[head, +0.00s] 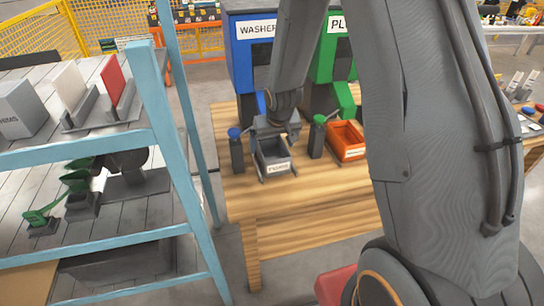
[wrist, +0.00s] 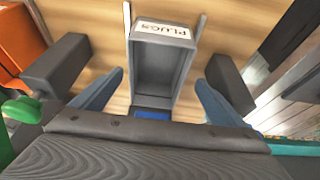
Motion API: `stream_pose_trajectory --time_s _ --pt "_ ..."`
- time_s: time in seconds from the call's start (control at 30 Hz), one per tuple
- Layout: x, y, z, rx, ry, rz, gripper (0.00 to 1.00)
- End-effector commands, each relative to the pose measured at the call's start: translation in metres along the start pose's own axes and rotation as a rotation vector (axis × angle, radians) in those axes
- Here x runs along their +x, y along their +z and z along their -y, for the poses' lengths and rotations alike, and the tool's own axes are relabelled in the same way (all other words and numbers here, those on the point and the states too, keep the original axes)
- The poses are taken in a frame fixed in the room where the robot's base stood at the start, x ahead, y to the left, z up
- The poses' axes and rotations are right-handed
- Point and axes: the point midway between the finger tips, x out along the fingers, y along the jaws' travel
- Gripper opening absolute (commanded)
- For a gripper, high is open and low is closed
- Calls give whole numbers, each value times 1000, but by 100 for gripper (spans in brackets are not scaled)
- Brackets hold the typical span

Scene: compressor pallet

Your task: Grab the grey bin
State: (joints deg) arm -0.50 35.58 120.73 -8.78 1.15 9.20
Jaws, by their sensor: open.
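The grey bin (head: 273,158) sits on the wooden table with a white label on its front edge. In the wrist view the grey bin (wrist: 165,65) appears upright and empty, its label reading PLUGS. My gripper (head: 275,136) is above the back part of the bin. In the wrist view the two blue-grey fingers of my gripper (wrist: 161,88) stand apart, one to each side of the bin, with a visible gap on both sides. The gripper is open and holds nothing. The back end of the bin is partly hidden by the gripper body.
An orange bin (head: 346,142) stands right of the grey bin. Dark posts with a blue knob (head: 235,133) and a green knob (head: 319,119) flank the grey bin. Blue WASHER and green dispensers stand behind. The wooden table (head: 300,205) is clear in front. A light-blue shelf (head: 150,110) is at left.

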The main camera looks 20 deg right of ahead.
Motion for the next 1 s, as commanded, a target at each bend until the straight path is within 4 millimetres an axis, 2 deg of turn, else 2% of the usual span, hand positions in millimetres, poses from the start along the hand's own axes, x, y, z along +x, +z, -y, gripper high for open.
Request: stream_pose_trajectory --time_s 0.4,0.7,0.9,1.0 --pt "48 -2 -6 1 1 1 94" --pt "49 -2 -6 1 2 0 94" --pt "49 -2 -6 1 2 1 60" --pt "49 -2 -6 1 2 0 48"
